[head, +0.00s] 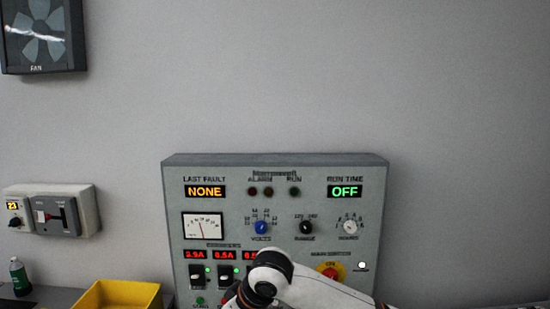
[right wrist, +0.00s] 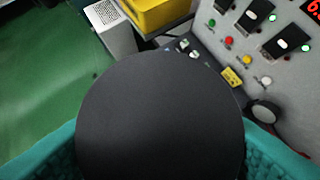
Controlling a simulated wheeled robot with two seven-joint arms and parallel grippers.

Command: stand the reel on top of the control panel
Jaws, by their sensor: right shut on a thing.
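The control panel (head: 290,206) is a grey box with displays, knobs and a dial, against the wall in the head view. Its flat top edge is clear. Its lower front also shows at the right in the right wrist view (right wrist: 228,55). The reel (right wrist: 160,115) is a large dark disc filling the middle of the right wrist view. My right gripper (right wrist: 160,150) has teal fingers on both sides of the reel and is shut on it. In the head view my right arm covers the panel's lower middle; the reel is not visible there. My left gripper is out of view.
A yellow bin (head: 118,295) and a green bottle (head: 19,276) stand at lower left. A switch box (head: 66,212) and a fan (head: 42,36) are on the wall at left. The wall above the panel is free. Green floor (right wrist: 45,70) shows in the right wrist view.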

